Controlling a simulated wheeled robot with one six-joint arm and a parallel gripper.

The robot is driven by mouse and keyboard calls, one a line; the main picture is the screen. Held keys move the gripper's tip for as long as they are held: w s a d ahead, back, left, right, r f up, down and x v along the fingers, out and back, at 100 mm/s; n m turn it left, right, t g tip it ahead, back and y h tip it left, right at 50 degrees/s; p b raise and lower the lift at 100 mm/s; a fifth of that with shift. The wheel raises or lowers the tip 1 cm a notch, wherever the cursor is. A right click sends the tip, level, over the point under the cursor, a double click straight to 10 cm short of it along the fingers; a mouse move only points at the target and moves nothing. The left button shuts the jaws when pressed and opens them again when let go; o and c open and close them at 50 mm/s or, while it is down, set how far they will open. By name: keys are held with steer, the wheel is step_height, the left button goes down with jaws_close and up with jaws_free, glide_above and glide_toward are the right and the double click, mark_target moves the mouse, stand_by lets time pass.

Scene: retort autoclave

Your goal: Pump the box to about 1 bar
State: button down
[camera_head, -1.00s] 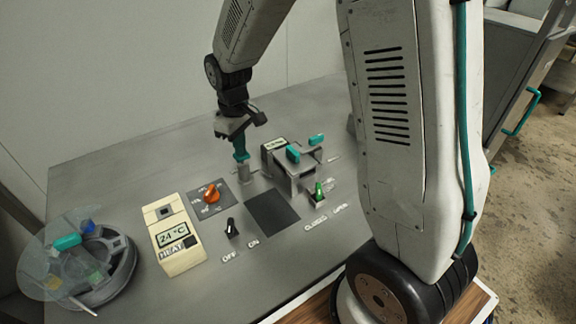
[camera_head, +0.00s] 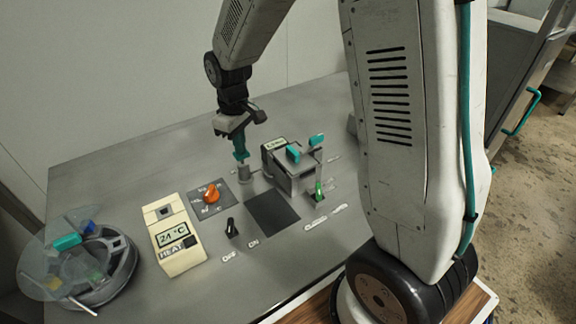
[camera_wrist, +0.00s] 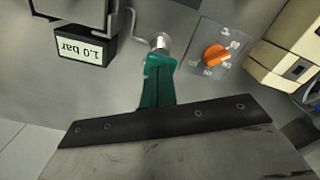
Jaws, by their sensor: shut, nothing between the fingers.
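The box (camera_head: 298,181) is a grey metal chamber with teal handles, standing on the panel just right of my gripper; it shows in part at the top left of the wrist view (camera_wrist: 72,12). Its small display (camera_wrist: 75,50) reads 1.0 bar, upside down in the wrist view. A short metal post (camera_head: 244,173) with a round top (camera_wrist: 160,41) stands left of the box. My gripper (camera_head: 241,154), with teal fingers (camera_wrist: 159,66), is shut and empty, pointing down at the post's top. I cannot tell whether they touch.
An orange dial (camera_head: 211,194), a black OFF/ON switch (camera_head: 231,228) and a cream heater unit (camera_head: 177,239) reading 24 °C lie to the left. A green lever (camera_head: 319,190) stands in front of the box. A round lidded vessel (camera_head: 105,287) sits at far left.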

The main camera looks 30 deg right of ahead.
steer(key=shift+r, duration=3.05)
steer(key=s+d+r+m, duration=0.1)
steer(key=s+r+m, duration=0.1)
steer(key=s, duration=0.7)
steer(key=s+d+r+m+t, duration=0.1)
steer(key=s+r, duration=0.4)
steer(key=s, duration=0.5)
steer(key=s+d+r+m, duration=0.1)
steer(key=s+r+m, duration=0.2)
steer(key=s, duration=0.7)
steer(key=shift+r, duration=0.3)
